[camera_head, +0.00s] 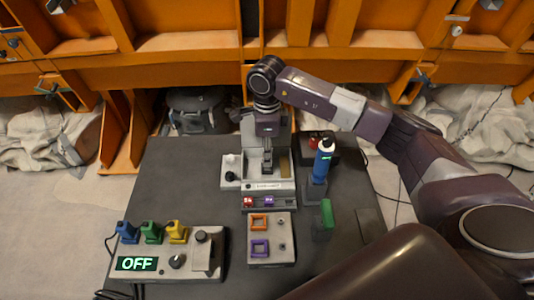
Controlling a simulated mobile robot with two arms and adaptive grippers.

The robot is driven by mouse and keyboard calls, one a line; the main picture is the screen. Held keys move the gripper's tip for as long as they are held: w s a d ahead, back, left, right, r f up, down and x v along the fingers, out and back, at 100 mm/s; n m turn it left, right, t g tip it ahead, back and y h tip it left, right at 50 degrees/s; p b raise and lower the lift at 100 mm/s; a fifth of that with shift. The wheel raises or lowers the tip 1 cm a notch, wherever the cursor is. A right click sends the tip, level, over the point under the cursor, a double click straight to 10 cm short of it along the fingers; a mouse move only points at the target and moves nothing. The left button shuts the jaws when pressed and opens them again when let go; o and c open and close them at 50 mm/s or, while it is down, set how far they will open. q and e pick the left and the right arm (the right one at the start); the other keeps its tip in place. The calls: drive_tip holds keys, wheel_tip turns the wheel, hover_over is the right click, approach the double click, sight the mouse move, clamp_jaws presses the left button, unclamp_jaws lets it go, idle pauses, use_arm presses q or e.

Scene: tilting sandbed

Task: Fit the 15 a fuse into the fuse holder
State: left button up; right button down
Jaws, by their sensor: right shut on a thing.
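My right gripper (267,160) points down over the grey device at the middle back of the table. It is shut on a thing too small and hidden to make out. In front of it, a small red block (249,202) and a purple block (269,202) with tiny marks sit side by side on the device's front strip. I cannot read their ratings or tell which part is the fuse holder. Nearer, a light grey block (286,260) carries an orange square frame (259,223) and a purple square frame (260,247). My left gripper is not in view.
A control box (207,268) at front left has an "OFF" display (137,264) and blue, green and yellow plugs. A blue bottle (323,160) and a green upright piece (327,213) stand on the right. The dark table (185,180) is bare at back left.

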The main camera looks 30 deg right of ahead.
drive_tip(key=shift+f+b, duration=1.1)
drive_tip(key=shift+f, duration=0.2)
idle(0.4)
drive_tip(key=c, duration=1.2)
unclamp_jaws()
drive_tip(key=shift+w+r+p, duration=0.1)
drive_tip(key=shift+r+p, duration=0.45)
drive_tip(key=shift+r, duration=0.3)
drive_tip(key=shift+r+p, duration=1.9)
drive_tip(key=shift+r, duration=1.3)
drive_tip(key=shift+f, duration=0.1)
